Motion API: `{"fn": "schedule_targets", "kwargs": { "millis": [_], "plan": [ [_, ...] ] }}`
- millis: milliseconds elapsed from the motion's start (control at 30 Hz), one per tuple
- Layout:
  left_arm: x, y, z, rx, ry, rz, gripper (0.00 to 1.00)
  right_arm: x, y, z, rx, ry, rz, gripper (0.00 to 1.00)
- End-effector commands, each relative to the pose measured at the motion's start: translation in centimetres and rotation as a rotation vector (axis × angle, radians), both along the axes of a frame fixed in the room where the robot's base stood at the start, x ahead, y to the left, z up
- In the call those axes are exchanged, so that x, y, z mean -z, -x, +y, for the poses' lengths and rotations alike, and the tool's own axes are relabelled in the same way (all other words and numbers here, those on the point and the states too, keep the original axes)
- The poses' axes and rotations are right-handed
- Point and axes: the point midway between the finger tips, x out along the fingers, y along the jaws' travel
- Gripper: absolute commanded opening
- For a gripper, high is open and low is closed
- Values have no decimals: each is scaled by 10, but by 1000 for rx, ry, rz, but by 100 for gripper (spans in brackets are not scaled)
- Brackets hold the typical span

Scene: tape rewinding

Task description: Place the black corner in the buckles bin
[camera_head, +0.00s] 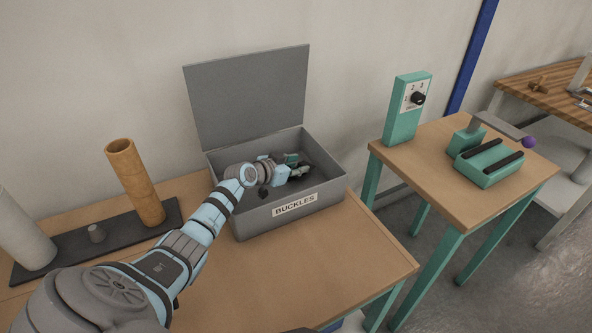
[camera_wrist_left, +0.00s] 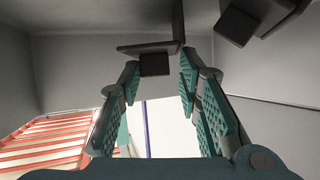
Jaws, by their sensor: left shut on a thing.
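The buckles bin (camera_head: 262,222) is a grey box with a "BUCKLES" label on its front and its lid raised at the back. My left gripper (camera_head: 298,163) is inside the bin's opening, below the rim line of the back wall. In the left wrist view, the left gripper (camera_wrist_left: 158,85) has its teal padded fingers on either side of a black corner (camera_wrist_left: 150,48), held at the fingertips. In the head view the held corner is too small to make out clearly. My right gripper is not in view.
More black pieces (camera_wrist_left: 238,25) show at the upper right of the wrist view. A brown roll (camera_head: 136,183) stands on a dark board (camera_head: 85,245) beside the bin. A teal-legged table (camera_head: 440,150) with a dial box (camera_head: 402,118) stands to the right. The wooden tabletop (camera_head: 290,275) before the bin is clear.

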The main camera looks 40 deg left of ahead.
Motion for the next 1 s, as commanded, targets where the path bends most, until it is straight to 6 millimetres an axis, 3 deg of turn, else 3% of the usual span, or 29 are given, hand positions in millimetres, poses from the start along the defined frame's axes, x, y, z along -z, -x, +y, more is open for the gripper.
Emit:
{"fn": "schedule_targets", "kwargs": {
  "millis": [233,267,367,700,1000],
  "plan": [
    [1,0,0,0,0,2,5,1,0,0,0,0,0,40],
    [0,0,0,0,0,2,36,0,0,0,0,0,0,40],
    [0,0,0,0,0,2,52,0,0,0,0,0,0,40],
    [-4,2,1,0,-1,2,52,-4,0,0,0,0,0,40],
    [-32,55,6,1,-5,3,52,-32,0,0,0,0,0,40]
  ]
}}
